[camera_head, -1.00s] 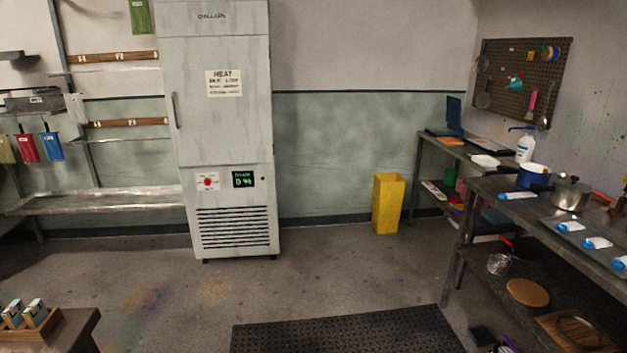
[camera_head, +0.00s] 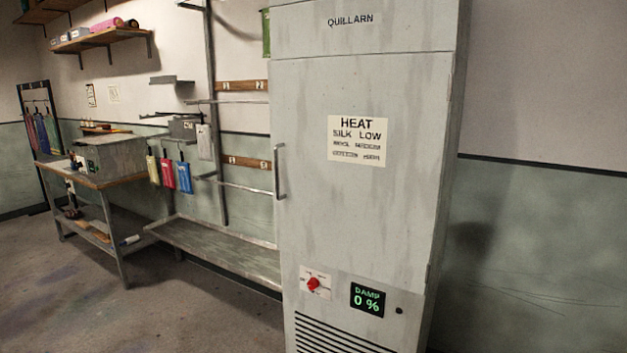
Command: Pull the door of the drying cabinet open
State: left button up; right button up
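The drying cabinet (camera_head: 420,180) is tall, pale grey and streaked, and fills the right middle of the head view. Its door (camera_head: 350,230) is closed. A vertical metal handle (camera_head: 281,172) sits on the door's left edge. The door bears a paper sign reading HEAT, and below it are a red knob (camera_head: 313,284) and a green display (camera_head: 367,300) reading DAMP 0 %. Neither of my grippers is in view.
A low grey bench (camera_head: 215,250) runs along the wall left of the cabinet. A work table (camera_head: 100,175) with a grey box stands further left. Red, blue and yellow pouches hang between them. The floor (camera_head: 190,315) at front left is clear.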

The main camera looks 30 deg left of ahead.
aim_at(358, 142)
jog(key=u, duration=0.3)
jog(key=i, duration=1.5)
jog(key=u, duration=0.3)
